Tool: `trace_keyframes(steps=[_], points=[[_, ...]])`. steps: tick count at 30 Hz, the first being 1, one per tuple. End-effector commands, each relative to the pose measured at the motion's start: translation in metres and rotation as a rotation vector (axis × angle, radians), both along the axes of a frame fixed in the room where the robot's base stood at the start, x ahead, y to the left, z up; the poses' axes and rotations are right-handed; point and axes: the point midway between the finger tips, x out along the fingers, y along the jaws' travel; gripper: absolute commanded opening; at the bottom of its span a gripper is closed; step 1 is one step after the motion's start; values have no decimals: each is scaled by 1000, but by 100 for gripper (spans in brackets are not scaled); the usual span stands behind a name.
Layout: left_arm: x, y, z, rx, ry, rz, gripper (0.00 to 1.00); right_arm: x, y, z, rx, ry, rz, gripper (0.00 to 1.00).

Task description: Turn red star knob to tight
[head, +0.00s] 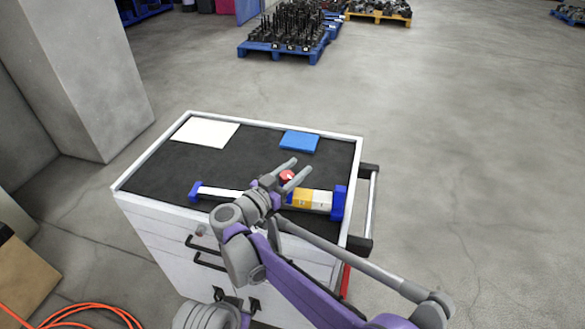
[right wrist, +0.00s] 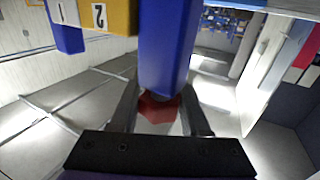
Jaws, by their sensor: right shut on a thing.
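The red star knob (head: 287,176) shows between the fingers of my right gripper (head: 297,171), over the cart top. In the right wrist view the red knob (right wrist: 158,108) sits at the end of a blue post (right wrist: 168,45), between the two fingers (right wrist: 160,95). The gripper is shut on the knob, whose sides are partly hidden by the fingers. The knob's pointing mark cannot be made out. A long fixture with blue ends (head: 339,203), a white bar and a yellow section (head: 302,199) lies beside it, partly behind my arm. My left gripper is not in view.
The cart's dark top (head: 150,178) also bears a white sheet (head: 206,132) and a blue flat block (head: 299,141). A handle rail (head: 371,205) stands off the cart's right side. Blue pallets (head: 284,48) are far back. The floor on the right is clear.

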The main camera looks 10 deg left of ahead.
Motion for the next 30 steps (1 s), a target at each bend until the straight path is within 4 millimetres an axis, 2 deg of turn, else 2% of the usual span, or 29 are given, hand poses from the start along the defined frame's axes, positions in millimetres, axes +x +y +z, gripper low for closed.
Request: trace_keyframes(steps=[18, 30], points=[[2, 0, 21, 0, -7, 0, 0, -11, -13, 1, 0, -1, -545, 0], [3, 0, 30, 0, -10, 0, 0, -16, -16, 1, 0, -2, -717, 0]])
